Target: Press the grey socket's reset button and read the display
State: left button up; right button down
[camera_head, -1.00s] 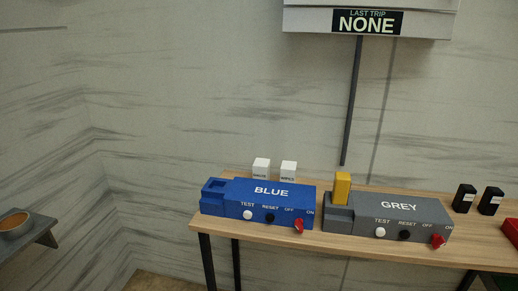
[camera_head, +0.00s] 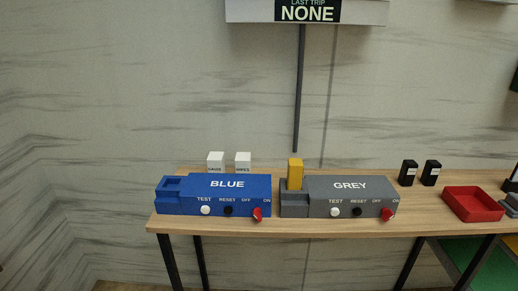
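The grey socket (camera_head: 330,199) sits on the wooden table, labelled GREY, with a yellow block (camera_head: 295,173) upright in its left end. On its front are a white TEST button (camera_head: 334,212), a black RESET button (camera_head: 357,211) and a red switch (camera_head: 388,215) near the ON mark. The blue socket (camera_head: 190,192) stands to its left with the same controls and an empty recess at its left end. The display (camera_head: 307,12) above reads LAST TRIP NONE; its top is cut off. Neither gripper is in view.
Two black blocks (camera_head: 408,172) (camera_head: 432,172) and a red tray (camera_head: 473,205) are on the right of the table (camera_head: 420,222). The front strip of the table is clear.

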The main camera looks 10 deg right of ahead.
aim_at(357, 212)
jog(key=l+u, duration=0.15)
jog(key=l, duration=0.35)
jog(key=l+u, duration=0.15)
jog(key=l, duration=0.4)
jog(key=l+u, duration=0.15)
jog(key=l, duration=0.4)
jog(key=l+u, duration=0.15)
jog(key=l, duration=0.35)
jog(key=k+l+u, duration=0.15)
jog(key=l, duration=0.35)
jog(key=l+u, duration=0.15)
jog(key=l, duration=0.35)
jog(key=k+l+u, duration=0.15)
jog(key=l, duration=0.35)
